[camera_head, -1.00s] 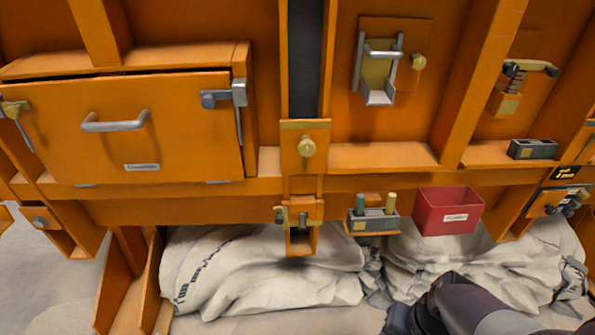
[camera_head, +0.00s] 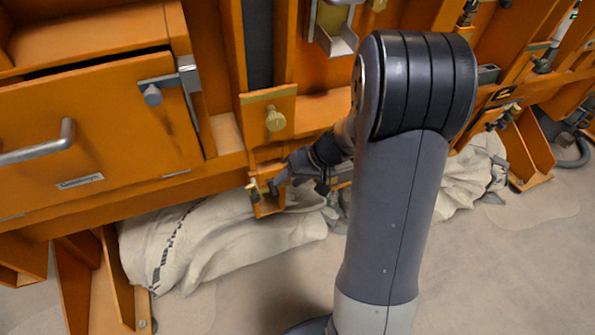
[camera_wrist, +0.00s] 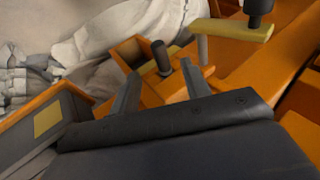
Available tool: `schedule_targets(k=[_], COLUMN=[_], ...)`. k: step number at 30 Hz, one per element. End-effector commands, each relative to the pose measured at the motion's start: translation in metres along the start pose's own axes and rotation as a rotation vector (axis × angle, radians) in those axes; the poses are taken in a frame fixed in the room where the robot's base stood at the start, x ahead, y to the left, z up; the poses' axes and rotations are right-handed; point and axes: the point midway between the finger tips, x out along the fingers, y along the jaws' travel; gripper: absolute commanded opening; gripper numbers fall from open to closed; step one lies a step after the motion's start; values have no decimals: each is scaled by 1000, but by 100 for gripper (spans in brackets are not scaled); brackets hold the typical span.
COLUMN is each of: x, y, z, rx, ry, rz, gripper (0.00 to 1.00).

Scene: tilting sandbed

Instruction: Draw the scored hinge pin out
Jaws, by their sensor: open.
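A dark upright pin (camera_wrist: 161,57) with a rounded top stands in a small orange bracket (camera_wrist: 162,90) in the wrist view; I take it for the hinge pin, but no score mark can be made out. My gripper (camera_wrist: 160,72) is open, with one finger on each side of the pin; whether either touches it I cannot tell. In the head view my gripper (camera_head: 277,183) is at the small bracket (camera_head: 266,207) below the orange beam, and my arm hides much around it. A brass bar (camera_wrist: 232,32) with a dark knob (camera_wrist: 258,10) lies just beyond the fingers.
A grey block with a yellow label (camera_wrist: 48,118) is close by on the left in the wrist view. A brass knob (camera_head: 275,119) projects above the bracket. An orange door with a grey handle (camera_head: 40,147) is at left. White sacks (camera_head: 215,238) lie below.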

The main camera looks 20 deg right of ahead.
Motion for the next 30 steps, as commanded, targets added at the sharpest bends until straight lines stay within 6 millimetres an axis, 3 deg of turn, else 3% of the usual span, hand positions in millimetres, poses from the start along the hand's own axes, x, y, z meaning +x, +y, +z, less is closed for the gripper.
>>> schedule_targets(k=[6,12,22,30], x=[38,55,58,58], y=[0,0,0,0], z=[1,1,0,0], rx=[0,1,0,0], ry=[-4,-2,-1,-1], rz=[-1,0,1,1], gripper=[45,45,45,23])
